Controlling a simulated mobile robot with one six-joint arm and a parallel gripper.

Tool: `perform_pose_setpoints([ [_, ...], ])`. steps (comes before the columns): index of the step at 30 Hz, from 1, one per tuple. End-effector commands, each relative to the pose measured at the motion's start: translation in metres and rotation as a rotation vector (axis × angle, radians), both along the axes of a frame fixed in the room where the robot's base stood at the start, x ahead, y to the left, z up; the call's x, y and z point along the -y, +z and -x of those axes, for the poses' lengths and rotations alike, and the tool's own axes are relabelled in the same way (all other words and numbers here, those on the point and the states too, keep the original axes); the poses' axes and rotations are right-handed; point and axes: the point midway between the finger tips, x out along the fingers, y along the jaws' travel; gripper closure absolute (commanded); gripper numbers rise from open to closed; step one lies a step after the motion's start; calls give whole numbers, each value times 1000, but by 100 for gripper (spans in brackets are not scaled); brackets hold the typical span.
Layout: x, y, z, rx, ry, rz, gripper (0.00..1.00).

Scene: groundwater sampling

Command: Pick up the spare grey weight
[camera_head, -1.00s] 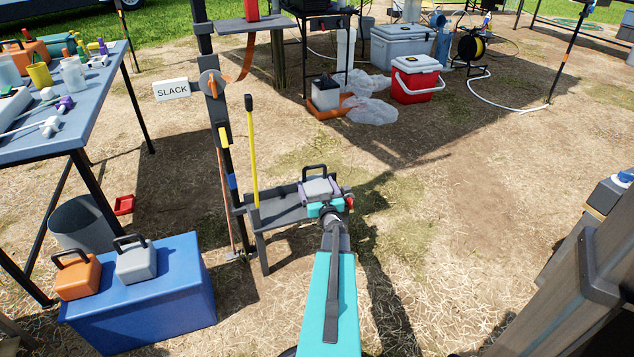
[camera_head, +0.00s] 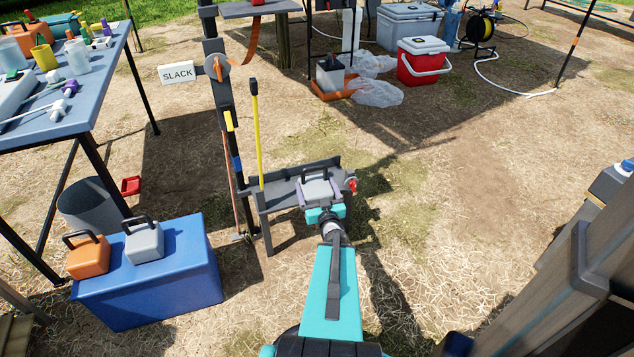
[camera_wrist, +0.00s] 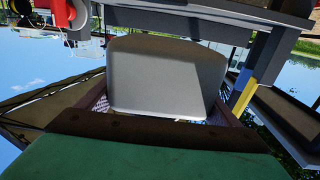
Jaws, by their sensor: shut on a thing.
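My gripper (camera_head: 320,199) is shut on a grey weight (camera_head: 318,189) with a dark handle, its fingers on both sides of it. The weight is at the front edge of a dark shelf (camera_head: 280,190) on the post; whether it still touches the shelf I cannot tell. In the wrist view the grey weight (camera_wrist: 165,78) fills the middle between the finger pads. A second grey weight (camera_head: 144,242) stands on the blue box (camera_head: 150,295) at left, beside an orange weight (camera_head: 88,258).
A post (camera_head: 213,90) with a SLACK sign (camera_head: 177,74) and a yellow rod (camera_head: 257,140) stand left of my gripper. A table (camera_head: 75,115) is at far left. A wooden structure (camera_head: 570,295) is at near right. Open ground lies right of the shelf.

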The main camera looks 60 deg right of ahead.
Motion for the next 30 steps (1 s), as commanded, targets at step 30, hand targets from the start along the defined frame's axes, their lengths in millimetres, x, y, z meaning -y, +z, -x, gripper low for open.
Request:
perform_pose_setpoints([
  [30, -11, 5, 5, 7, 1, 5, 77],
])
